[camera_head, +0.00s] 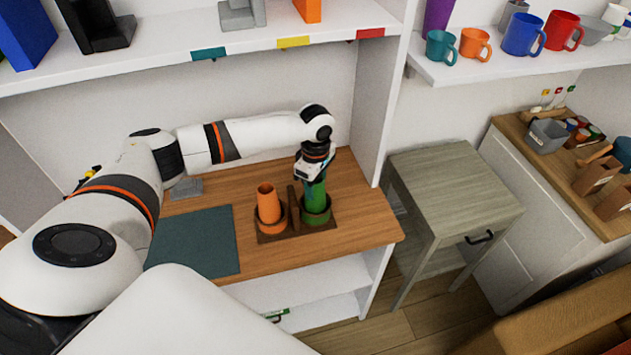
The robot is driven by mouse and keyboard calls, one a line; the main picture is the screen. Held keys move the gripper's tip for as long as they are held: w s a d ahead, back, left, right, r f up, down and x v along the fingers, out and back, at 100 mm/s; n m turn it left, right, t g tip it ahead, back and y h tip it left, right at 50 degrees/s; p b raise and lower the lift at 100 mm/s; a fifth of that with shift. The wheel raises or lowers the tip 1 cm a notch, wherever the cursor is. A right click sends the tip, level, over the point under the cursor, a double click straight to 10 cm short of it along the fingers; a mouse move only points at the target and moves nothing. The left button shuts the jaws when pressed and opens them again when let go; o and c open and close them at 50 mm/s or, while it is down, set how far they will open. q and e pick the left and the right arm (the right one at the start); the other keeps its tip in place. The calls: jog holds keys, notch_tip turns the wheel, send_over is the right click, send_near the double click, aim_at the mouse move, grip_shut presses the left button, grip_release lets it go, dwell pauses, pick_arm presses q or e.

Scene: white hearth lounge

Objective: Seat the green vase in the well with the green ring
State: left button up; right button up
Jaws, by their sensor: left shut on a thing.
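The green vase (316,194) stands upright at the well with the green ring (317,217), on the right side of a brown wooden holder (293,233). Its lower end is inside the ring's outline; I cannot tell whether it rests on the bottom. My left gripper (313,174) is above it, shut on its upper part and hiding its top. An orange vase (268,204) stands in the well with the orange ring (272,226), to the left. A brown upright divider is between the two. My right gripper is not in view.
The holder sits on a wooden shelf top (370,222) with a dark green mat (195,242) to the left. A white shelf (240,42) hangs above and a white side panel (367,100) stands to the right. A grey side table (455,180) is further right.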

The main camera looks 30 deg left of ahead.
pick_arm(q)
jog(key=o, duration=1.4)
jog(key=shift+o, duration=0.2)
notch_tip(320, 180, up, 12)
jog(key=b, duration=0.2)
